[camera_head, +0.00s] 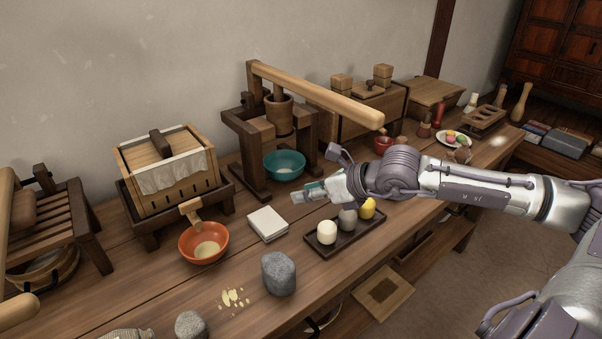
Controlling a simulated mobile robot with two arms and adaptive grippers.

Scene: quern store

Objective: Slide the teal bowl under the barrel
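The teal bowl (284,167) stands upright on the table at the foot of the wooden lever press. It holds a little pale stuff. The wooden barrel (279,117) hangs in the press frame above the bowl, which looks to be under it or slightly in front. My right gripper (302,195) is just in front of and to the right of the bowl, pointing left. Its fingertips look apart from the bowl. The fingers are too small and edge-on to tell whether they are open. My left gripper is not in view.
The press frame's posts (248,155) flank the bowl. The long lever (315,92) slopes down to the right above my wrist. A dark tray (322,247) with several round items lies near my forearm. A white block (267,224) and an orange bowl (203,242) stand to the left.

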